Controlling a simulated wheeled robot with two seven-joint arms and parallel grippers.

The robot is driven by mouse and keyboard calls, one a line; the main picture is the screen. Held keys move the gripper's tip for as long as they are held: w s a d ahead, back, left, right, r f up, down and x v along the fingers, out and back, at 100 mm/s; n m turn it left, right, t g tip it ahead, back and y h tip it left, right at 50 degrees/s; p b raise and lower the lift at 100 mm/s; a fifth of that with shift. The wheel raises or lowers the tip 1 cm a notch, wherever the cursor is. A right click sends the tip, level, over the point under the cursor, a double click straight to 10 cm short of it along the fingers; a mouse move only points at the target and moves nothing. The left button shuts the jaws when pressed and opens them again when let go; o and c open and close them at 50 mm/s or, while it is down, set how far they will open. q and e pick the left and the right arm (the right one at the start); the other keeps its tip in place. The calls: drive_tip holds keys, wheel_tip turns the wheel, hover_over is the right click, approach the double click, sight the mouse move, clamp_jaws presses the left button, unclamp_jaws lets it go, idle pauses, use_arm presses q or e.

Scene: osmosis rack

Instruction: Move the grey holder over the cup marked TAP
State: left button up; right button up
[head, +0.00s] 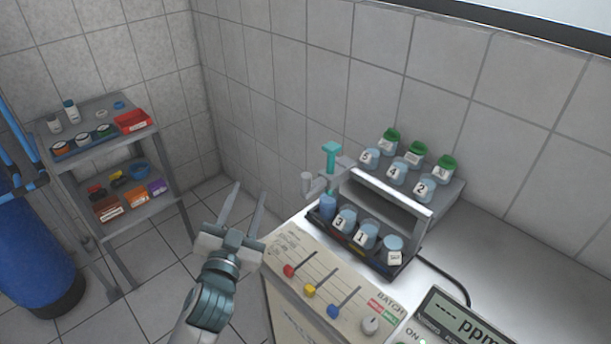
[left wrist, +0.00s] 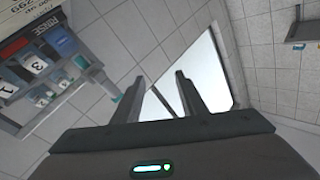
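A small grey holder (head: 309,184) with an upright cylinder sits at the left end of the cup rack, beside a teal T-shaped handle (head: 331,156). The front row of the rack (head: 405,265) holds cup 3 (head: 345,220), cup 1 (head: 366,235) and a right-hand cup (head: 394,250) whose label I cannot read. I cannot tell which cup is marked TAP. My left gripper (head: 250,198) is open and empty, left of the rack and apart from it. Its spread fingers also show in the left wrist view (left wrist: 158,95). My right gripper is out of view.
A control box (head: 325,290) with coloured sliders stands before the rack; a ppm meter (head: 455,315) is at right. Cups 5, 4, 2 and green-lidded jars (head: 415,152) stand behind on a shelf. A grey shelf unit (head: 100,155) is at far left. Free floor lies between.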

use_arm(q)
drive_tip(key=s+d+r+m+g+h, duration=0.1)
drive_tip(key=s+d+r+m+h, duration=0.1)
drive_tip(key=d+r+m+h, duration=0.7)
drive_tip(key=s+d+r+m+g+h, duration=0.1)
drive_tip(key=d+r+m+g+h, duration=0.1)
drive_tip(key=d+r+m+h, duration=0.75)
drive_tip(key=s+d+r+m+g+y, duration=0.15)
drive_tip(key=s+d+m+g, duration=0.3)
drive_tip(key=m+g, duration=0.45)
drive_tip(key=s+d+r+m+g, duration=0.25)
drive_tip(key=s+m+g, duration=0.25)
drive_tip(key=m+g, duration=0.4)
drive_tip(key=w+a+f+m+y, duration=0.2)
drive_tip(key=w+a+f+y, duration=0.15)
drive_tip(key=f+y, duration=0.5)
drive_tip(key=w+a+r+n+t+y, duration=0.3)
drive_tip(key=w+a+t+y, duration=0.2)
drive_tip(key=w+a+y, duration=0.4)
drive_tip(key=w+a, duration=0.1)
drive_tip(key=a, duration=0.2)
drive_tip(key=shift+w+a+t, duration=0.15)
drive_tip(key=shift+a+t, duration=0.1)
drive_tip(key=shift+t, duration=0.05)
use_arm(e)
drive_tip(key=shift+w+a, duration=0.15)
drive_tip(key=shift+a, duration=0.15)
